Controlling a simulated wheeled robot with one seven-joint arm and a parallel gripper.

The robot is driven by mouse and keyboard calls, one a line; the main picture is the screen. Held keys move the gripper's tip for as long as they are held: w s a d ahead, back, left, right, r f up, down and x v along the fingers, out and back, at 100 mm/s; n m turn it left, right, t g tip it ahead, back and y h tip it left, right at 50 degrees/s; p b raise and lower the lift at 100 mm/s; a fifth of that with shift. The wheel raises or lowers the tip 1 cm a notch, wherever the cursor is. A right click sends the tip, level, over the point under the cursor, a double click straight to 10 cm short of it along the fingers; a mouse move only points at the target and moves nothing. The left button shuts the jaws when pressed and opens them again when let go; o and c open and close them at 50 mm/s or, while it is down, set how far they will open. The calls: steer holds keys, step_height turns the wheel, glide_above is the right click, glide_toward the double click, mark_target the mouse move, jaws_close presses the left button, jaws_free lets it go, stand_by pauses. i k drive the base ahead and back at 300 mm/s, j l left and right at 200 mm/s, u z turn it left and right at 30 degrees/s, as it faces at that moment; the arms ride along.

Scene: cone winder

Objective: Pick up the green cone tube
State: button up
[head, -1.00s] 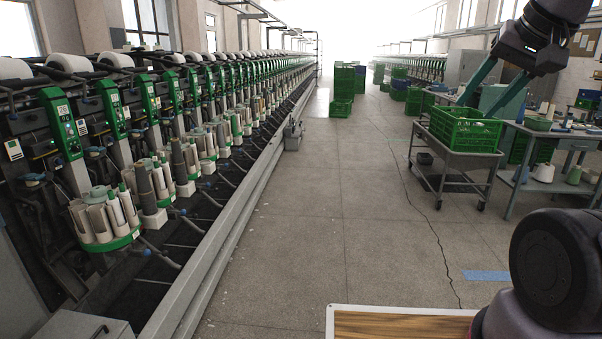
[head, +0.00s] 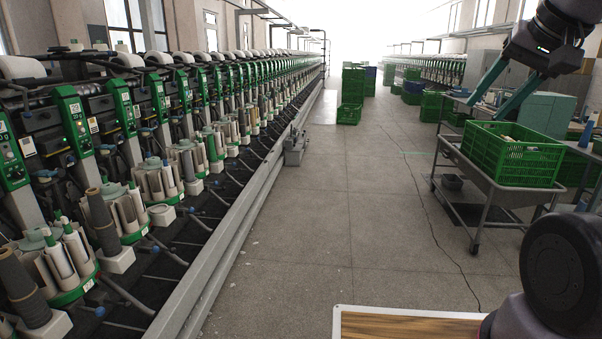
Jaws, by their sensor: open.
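My gripper (head: 486,110) is raised at the upper right in the head view. Its two teal fingers are spread apart with nothing between them, above the far side of a green crate. I cannot make out a green cone tube for certain in this view. The workbench (head: 588,138) at the right edge is mostly hidden behind the crate and my arm. Pale tubes, some with green tops, stand in round magazines (head: 128,215) along the winder at the left.
The long winding machine (head: 75,130) lines the left side. A metal cart (head: 480,176) with the green crate (head: 510,158) stands at the right. Stacked green crates (head: 352,95) stand farther down the aisle. The grey floor (head: 350,220) between is clear.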

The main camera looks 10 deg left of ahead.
mark_target(212, 150)
steer(key=i+l, duration=0.1)
steer(key=i, duration=1.95)
steer(key=i+u, duration=0.4)
steer(key=i+l+u, duration=0.15)
steer(key=i+u, duration=0.3)
steer(key=i+l+u, duration=1.05)
steer(key=l+u, duration=0.2)
steer(key=i+l+u, duration=0.15)
steer(key=l+u, duration=0.25)
steer(key=i+l, duration=0.05)
steer(key=l, duration=0.05)
